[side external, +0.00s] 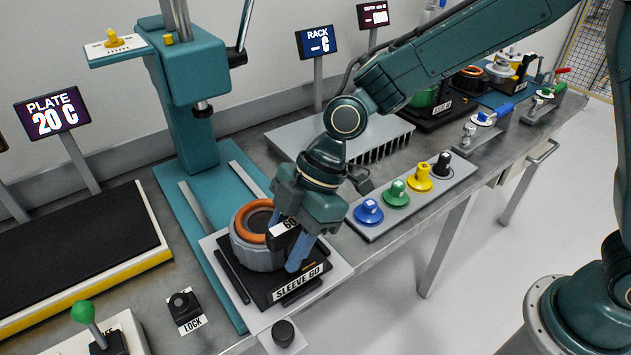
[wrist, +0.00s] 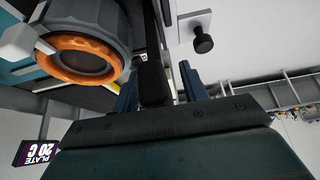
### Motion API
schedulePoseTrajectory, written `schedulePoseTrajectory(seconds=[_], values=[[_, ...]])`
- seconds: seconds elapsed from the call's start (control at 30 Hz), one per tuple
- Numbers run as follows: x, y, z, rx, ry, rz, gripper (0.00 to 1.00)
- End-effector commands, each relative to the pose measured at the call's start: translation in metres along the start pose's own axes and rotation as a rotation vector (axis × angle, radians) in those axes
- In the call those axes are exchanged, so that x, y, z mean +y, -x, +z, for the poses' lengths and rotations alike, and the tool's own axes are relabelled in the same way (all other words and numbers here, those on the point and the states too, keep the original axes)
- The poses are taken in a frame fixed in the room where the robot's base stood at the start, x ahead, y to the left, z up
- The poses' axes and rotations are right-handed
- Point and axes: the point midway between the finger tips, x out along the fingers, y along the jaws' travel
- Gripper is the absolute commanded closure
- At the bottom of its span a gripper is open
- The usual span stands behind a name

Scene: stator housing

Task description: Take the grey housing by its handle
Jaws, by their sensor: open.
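The grey housing (side external: 250,256) is a short ribbed cylinder with an orange ring inside its top. It sits upright on a black block labelled SLEEVE 60 (side external: 297,281). Its black handle (side external: 283,238), marked 60, sticks out at the right side. My gripper (side external: 284,245) is open at the handle, with its blue fingers pointing down. In the wrist view the housing (wrist: 112,22) is at the upper left, and the black handle (wrist: 154,80) lies between the two blue fingers (wrist: 160,76). Contact between fingers and handle cannot be told.
A teal press (side external: 190,90) stands behind the housing. A tray with coloured knobs (side external: 410,200) is to the right, before a slotted grey rack (side external: 340,135). A black plate (side external: 75,255) and a LOCK button (side external: 184,305) are to the left. A black knob (side external: 283,333) is in front.

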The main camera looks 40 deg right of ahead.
Motion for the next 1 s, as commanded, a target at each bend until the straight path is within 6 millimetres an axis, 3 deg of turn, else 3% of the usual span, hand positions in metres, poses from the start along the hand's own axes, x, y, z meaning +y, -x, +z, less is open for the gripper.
schedulePoseTrajectory(seconds=[0.5,0.73,1.0], values=[[0.0000,-0.0009,-0.0001,0.000,0.000,0.000,0.56],[0.0001,-0.0008,-0.0001,0.000,0.000,0.000,1.00],[0.0001,-0.0007,-0.0002,0.000,0.000,0.000,1.00]])
